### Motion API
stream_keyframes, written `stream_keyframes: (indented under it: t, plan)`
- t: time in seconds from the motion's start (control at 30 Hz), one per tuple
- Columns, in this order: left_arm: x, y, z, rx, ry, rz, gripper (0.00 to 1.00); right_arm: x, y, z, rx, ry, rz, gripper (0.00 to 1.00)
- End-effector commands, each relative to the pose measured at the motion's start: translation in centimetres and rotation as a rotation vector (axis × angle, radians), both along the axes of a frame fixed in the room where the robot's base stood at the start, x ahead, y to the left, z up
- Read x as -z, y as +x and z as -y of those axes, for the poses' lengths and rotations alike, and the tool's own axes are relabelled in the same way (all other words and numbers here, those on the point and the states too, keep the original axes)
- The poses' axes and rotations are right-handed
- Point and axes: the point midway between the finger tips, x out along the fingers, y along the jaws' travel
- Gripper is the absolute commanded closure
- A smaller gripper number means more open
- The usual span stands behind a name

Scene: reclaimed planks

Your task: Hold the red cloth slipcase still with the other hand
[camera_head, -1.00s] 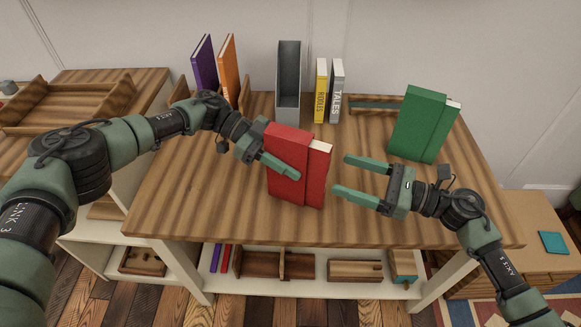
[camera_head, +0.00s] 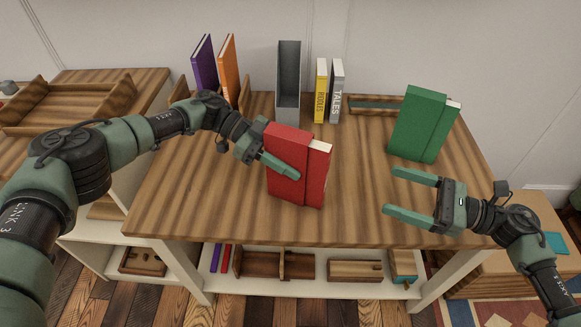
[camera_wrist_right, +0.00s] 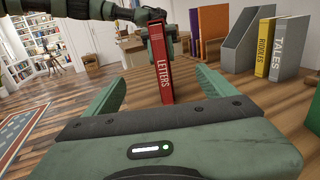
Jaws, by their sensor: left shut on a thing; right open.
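The red cloth slipcase (camera_head: 283,143) stands upright on the wooden table, near the middle. A red book (camera_head: 317,176) sticks out of its right side; its spine (camera_wrist_right: 162,68) reads LETTERS in the right wrist view. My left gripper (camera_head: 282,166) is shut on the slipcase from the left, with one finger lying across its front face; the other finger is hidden. My right gripper (camera_head: 391,191) is open and empty, to the right of the book and apart from it, with its fingers pointing toward it.
A green slipcase with a book (camera_head: 418,124) stands at the table's right. At the back are purple (camera_head: 204,66) and orange (camera_head: 228,70) books, a grey file holder (camera_head: 289,80), and yellow (camera_head: 321,90) and grey (camera_head: 337,90) books. The tabletop between the red book and right gripper is clear.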

Motion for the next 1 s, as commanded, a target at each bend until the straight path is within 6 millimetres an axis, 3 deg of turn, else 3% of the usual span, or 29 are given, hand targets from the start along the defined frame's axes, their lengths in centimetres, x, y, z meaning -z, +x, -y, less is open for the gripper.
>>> stream_keyframes:
  t: [0.07, 0.2, 0.37, 0.5, 0.67, 0.77, 0.97, 1.0]
  plan:
    - [0.0, 0.0, 0.0, 0.0, 0.001, 0.0, 1.0, 0.1, -0.3, 0.8, 0.001, -0.002, -0.001, 0.17]
    - [0.0, 0.0, 0.0, 0.0, 0.0, 0.0, 1.0, 0.0, -0.8, 0.8, -0.002, 0.047, -0.036, 0.56]
    - [0.0, 0.0, 0.0, 0.0, 0.0, 0.0, 1.0, -0.8, -2.3, -2.0, -0.017, 0.328, -0.246, 1.0]
    - [0.0, 0.0, 0.0, 0.0, 0.0, 0.0, 1.0, -1.9, -3.8, -4.4, -0.062, 0.755, -0.592, 1.0]
    - [0.0, 0.0, 0.0, 0.0, 0.0, 0.0, 1.0, -1.8, -4.7, -5.3, -0.166, 1.288, -1.023, 1.0]
    - [0.0, 0.0, 0.0, 0.0, 0.0, 0.0, 1.0, -0.6, -5.0, -5.6, -0.268, 1.626, -1.282, 1.0]
    - [0.0, 0.0, 0.0, 0.001, 0.0, 0.0, 1.0, 4.0, -6.3, -6.6, -0.616, 2.325, -1.746, 1.0]
    - [0.0, 0.0, 0.0, 0.001, 0.0, 0.0, 1.0, 5.1, -6.6, -7.1, 0.734, -2.441, 1.811, 1.0]
